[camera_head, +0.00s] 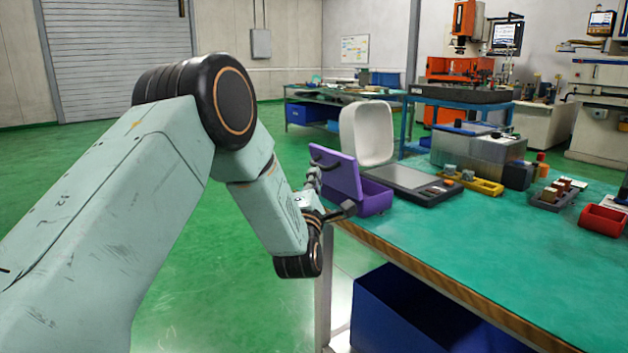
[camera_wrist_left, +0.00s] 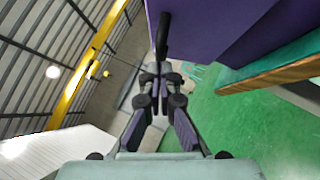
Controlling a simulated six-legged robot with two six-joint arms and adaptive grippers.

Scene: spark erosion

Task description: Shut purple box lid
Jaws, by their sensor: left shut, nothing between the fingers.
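The purple box (camera_head: 376,199) sits at the near left corner of the green-topped table (camera_head: 480,240). Its purple lid (camera_head: 338,174) stands open and roughly upright, with a dark handle bar (camera_head: 326,163) on its outer face. My left gripper (camera_head: 315,178) is just left of the lid, on its outer side, partly hidden by my wrist. In the left wrist view my left gripper (camera_wrist_left: 162,72) has its fingers together and empty, close to the purple lid (camera_wrist_left: 215,28) and the dark handle (camera_wrist_left: 162,36). Whether they touch is unclear. My right gripper is not in view.
A yellow tray (camera_head: 476,184) and a red bin (camera_head: 604,219) stand farther right. A blue bin (camera_head: 400,310) is below the table. The front tabletop is clear.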

